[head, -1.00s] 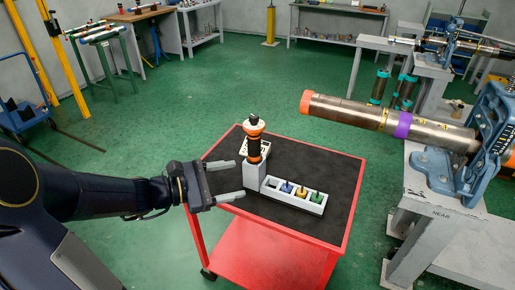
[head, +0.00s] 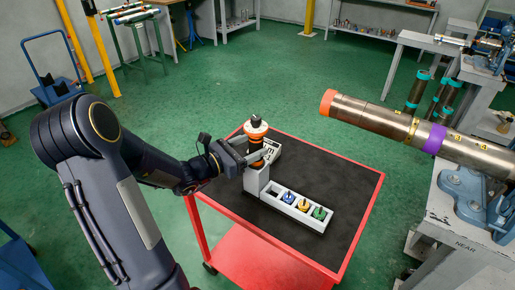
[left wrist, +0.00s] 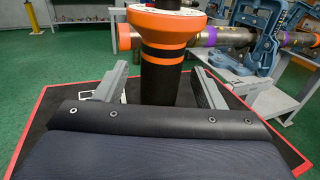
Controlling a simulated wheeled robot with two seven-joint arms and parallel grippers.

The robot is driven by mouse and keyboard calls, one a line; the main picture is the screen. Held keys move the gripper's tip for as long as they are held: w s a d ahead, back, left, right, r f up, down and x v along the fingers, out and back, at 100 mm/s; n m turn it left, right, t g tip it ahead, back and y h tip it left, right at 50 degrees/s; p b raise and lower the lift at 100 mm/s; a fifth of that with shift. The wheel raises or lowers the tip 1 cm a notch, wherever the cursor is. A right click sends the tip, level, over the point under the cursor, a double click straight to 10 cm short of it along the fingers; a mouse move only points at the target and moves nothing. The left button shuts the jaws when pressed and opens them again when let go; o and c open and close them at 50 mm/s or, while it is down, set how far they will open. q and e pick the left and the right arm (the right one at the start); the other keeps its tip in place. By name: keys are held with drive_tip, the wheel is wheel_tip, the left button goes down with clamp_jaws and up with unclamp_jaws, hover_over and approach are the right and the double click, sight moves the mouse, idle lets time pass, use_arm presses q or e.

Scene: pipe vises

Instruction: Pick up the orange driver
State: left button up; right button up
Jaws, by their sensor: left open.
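The orange driver (head: 256,134) stands upright in a grey holder (head: 256,178) on the red cart. It has a black body with orange bands and a wide orange collar. In the left wrist view the driver (left wrist: 162,62) rises between the two fingers. My left gripper (head: 258,155) is open, with its fingers on either side of the driver's black body below the collar. In the left wrist view a gap shows between each finger and the body. The driver's lower end is hidden. My right gripper is not in view.
A grey tray (head: 268,193) with blue, yellow and green pieces sits beside the holder on the cart's black top (head: 340,180). A steel pipe (head: 385,122) with an orange end is held in a blue vise (head: 470,200) at right. The cart's right side is clear.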

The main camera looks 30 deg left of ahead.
sight(261, 141)
use_arm(q)
drive_tip(key=shift+x, duration=1.9)
drive_tip(key=shift+p, duration=0.3)
drive_tip(key=c, duration=1.4)
drive_tip(key=shift+o, duration=0.2)
drive_tip(key=shift+r, duration=0.1)
wheel_tip(261, 141, up, 18)
drive_tip(key=p, duration=1.3)
